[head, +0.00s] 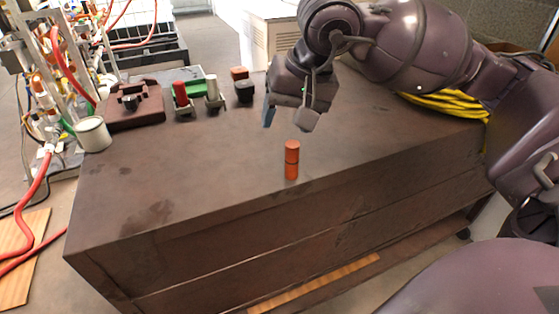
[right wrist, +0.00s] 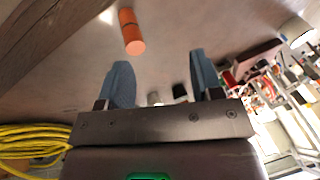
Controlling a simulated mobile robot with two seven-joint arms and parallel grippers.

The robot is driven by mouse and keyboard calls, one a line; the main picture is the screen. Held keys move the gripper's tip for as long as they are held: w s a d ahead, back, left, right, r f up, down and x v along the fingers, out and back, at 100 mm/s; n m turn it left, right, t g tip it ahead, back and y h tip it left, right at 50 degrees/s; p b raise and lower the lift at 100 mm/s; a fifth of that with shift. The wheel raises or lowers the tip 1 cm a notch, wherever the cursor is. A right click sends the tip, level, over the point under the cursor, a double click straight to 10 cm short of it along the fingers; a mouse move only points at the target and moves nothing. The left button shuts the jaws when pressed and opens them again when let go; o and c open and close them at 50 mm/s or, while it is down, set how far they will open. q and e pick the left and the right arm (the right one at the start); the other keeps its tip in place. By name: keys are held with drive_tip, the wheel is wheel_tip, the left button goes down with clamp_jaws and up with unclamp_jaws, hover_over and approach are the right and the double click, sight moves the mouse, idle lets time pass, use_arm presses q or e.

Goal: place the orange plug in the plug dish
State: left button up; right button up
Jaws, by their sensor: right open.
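The orange plug (head: 291,160) is a short upright cylinder with a dark band around its middle, standing near the front edge of the brown bench. It also shows in the right wrist view (right wrist: 131,32), beyond the fingertips. My right gripper (head: 287,119) is open and empty, above and just behind the plug, apart from it. Its two blue fingers (right wrist: 159,62) show spread in the right wrist view. A white round container (head: 95,134) at the bench's left edge may be the plug dish; I cannot tell for sure. My left gripper is not in view.
On the brown bench (head: 200,160), a dark red-brown fixture (head: 135,106), a red-topped piece (head: 181,95), a green block (head: 200,87) and a black block (head: 244,91) stand at the back left. Yellow cable (head: 445,102) lies at right.

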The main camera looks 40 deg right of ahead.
sight(293, 144)
drive_tip(key=d+f+n, duration=0.1)
drive_tip(key=f, duration=0.1)
drive_tip(key=d+f+n+h, duration=0.1)
drive_tip(key=w+d+f+n+h+b, duration=0.1)
drive_tip(key=f, duration=0.1)
drive_tip(key=shift+d+f, duration=0.15)
drive_tip(key=shift+f, duration=0.15)
drive_tip(key=shift+w+f, duration=0.1)
drive_tip(key=shift+f, duration=0.25)
drive_tip(key=x, duration=0.4)
drive_tip(key=shift+w+f+b, duration=0.1)
drive_tip(key=shift+w+b, duration=0.15)
drive_tip(key=shift+b, duration=0.15)
drive_tip(key=shift+f, duration=0.15)
drive_tip(key=c, duration=1.1)
